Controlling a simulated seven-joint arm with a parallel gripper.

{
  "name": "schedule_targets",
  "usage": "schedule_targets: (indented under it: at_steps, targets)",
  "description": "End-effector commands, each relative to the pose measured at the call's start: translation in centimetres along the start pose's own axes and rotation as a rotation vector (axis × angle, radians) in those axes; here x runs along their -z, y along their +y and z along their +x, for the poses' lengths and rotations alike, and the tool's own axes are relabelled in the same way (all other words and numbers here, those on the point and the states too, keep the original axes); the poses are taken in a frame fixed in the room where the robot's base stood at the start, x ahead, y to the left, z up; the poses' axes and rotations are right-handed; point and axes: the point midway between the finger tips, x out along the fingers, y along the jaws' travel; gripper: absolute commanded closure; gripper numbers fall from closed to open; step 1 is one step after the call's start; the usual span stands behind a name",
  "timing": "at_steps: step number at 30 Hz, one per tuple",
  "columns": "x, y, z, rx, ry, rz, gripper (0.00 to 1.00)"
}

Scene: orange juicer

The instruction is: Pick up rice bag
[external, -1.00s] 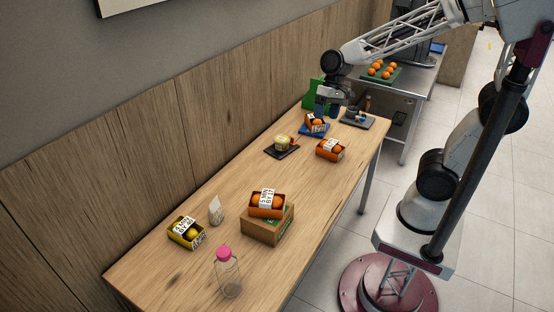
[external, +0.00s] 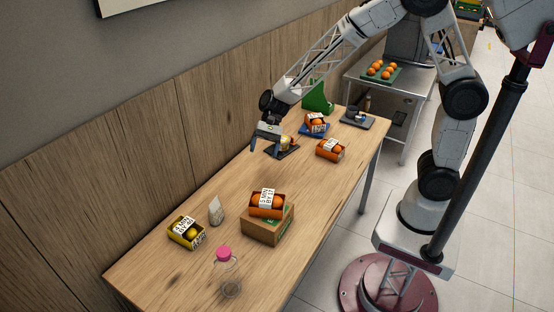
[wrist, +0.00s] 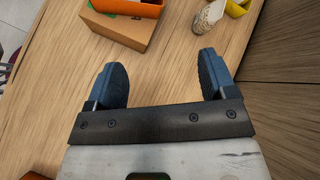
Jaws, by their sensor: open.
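The rice bag (external: 216,211) looks like a small pale pouch with a pinched top, standing upright on the wooden table between the yellow lemon box and the cardboard box. In the wrist view the bag (wrist: 209,16) shows at the top, right of centre, beyond the fingertips. My gripper (external: 266,148) is above the far half of the table, well behind the bag and apart from it. In the wrist view its two blue fingers (wrist: 160,70) are spread, with only bare table between them.
A yellow lemon box (external: 187,233) stands left of the bag. A cardboard box (external: 266,231) carrying an orange crate (external: 267,203) stands to its right. A clear bottle with a pink cap (external: 224,254) is nearer the front. The table between gripper and bag looks clear. A wood-panelled wall borders the left side.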

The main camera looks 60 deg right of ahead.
Motion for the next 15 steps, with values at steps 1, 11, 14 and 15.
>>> schedule_targets:
  at_steps: [1, 11, 14, 15]
  targets:
    - [0.7, -0.7, 1.3, 0.007, -0.02, 0.029, 0.23]
    - [5.1, -4.6, 8.6, 0.076, -0.138, 0.23, 0.23]
    - [6.5, -5.6, 10.9, 0.096, -0.171, 0.292, 0.23]
    - [7.0, -5.9, 11.9, 0.104, -0.184, 0.316, 0.23]
